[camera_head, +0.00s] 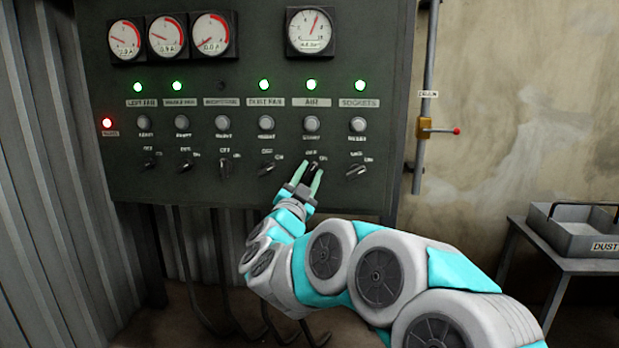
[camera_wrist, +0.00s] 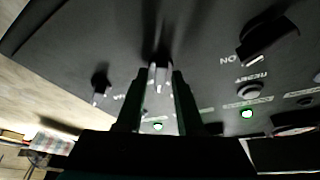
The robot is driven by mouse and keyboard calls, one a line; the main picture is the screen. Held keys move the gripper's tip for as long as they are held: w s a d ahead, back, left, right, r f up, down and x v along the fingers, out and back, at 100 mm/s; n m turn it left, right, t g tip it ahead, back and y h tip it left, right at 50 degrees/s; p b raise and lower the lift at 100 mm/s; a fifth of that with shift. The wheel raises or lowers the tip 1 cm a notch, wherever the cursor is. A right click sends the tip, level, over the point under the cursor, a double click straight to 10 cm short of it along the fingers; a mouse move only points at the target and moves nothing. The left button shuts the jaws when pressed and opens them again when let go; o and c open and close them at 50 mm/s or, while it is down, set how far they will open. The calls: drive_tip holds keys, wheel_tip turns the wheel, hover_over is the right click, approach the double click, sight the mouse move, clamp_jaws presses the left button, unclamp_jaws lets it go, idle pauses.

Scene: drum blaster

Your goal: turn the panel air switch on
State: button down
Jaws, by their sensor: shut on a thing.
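The panel air switch (camera_head: 315,166) is the small dark knob under the column labelled AIR on the grey control panel (camera_head: 240,100). Its green lamp (camera_head: 312,85) is lit and a round button (camera_head: 311,124) sits between the lamp and the knob. My gripper (camera_head: 311,174) is at the knob, shut on it with one finger on each side. In the wrist view the pale knob end (camera_wrist: 160,76) shows between my two dark fingers (camera_wrist: 157,100). The fingers partly hide the knob, so its exact angle is hard to tell.
A neighbouring knob (camera_head: 268,168) is close on the left and the sockets knob (camera_head: 356,170) on the right. A round gauge (camera_head: 310,32) is above. A tray (camera_head: 577,235) stands on a side table at the right.

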drive_tip(key=m+g+h, duration=0.1)
drive_tip(key=m, duration=0.2)
drive_tip(key=m+g+h, duration=0.1)
drive_tip(key=m, duration=0.3)
idle(0.4)
drive_tip(key=c, duration=0.8)
unclamp_jaws()
drive_tip(key=shift+c, duration=0.2)
drive_tip(key=v, duration=0.7)
drive_tip(key=shift+s+a+b, duration=0.2)
drive_tip(key=shift+s+b, duration=0.1)
drive_tip(key=shift+s, duration=0.05)
drive_tip(key=shift+r, duration=0.1)
